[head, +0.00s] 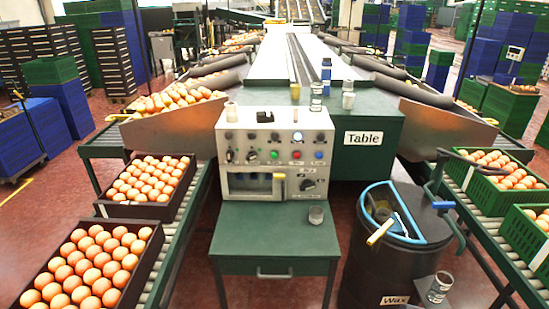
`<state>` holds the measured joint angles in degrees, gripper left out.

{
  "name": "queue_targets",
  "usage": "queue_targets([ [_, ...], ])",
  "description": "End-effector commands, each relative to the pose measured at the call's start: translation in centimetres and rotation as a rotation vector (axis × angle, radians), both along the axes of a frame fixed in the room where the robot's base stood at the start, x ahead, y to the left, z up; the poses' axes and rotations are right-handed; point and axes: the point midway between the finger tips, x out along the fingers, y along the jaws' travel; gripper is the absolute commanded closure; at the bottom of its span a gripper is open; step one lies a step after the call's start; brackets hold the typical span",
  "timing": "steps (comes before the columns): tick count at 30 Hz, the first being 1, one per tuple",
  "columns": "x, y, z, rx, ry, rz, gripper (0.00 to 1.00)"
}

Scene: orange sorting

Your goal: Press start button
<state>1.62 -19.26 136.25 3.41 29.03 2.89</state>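A white control panel (240,124) stands at the centre of the head view, behind a small green table. Its front has a row of controls: dark knobs or switches at the left, then a green button (274,155), a red button (297,155) and a blue button (319,155). The small labels above them are too small to read, so I cannot tell which is marked start. A larger black knob (308,185) sits at the lower right of the panel. My gripper is not in view.
The small green table (270,225) holds a small grey cup (316,215). A dark drum marked Wax (375,265) stands at its right. Orange-filled crates (98,245) line the left conveyor; green crates (485,195) line the right. Cups and bottles (326,76) stand behind the panel.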

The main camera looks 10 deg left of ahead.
Motion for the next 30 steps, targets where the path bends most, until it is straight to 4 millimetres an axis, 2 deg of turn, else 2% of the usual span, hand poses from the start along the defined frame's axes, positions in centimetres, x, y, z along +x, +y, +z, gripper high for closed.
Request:
queue_targets([
  [1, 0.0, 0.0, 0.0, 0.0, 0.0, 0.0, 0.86],
  [6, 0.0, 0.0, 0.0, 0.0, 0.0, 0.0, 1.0],
  [30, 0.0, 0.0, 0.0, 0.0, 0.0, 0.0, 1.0],
])
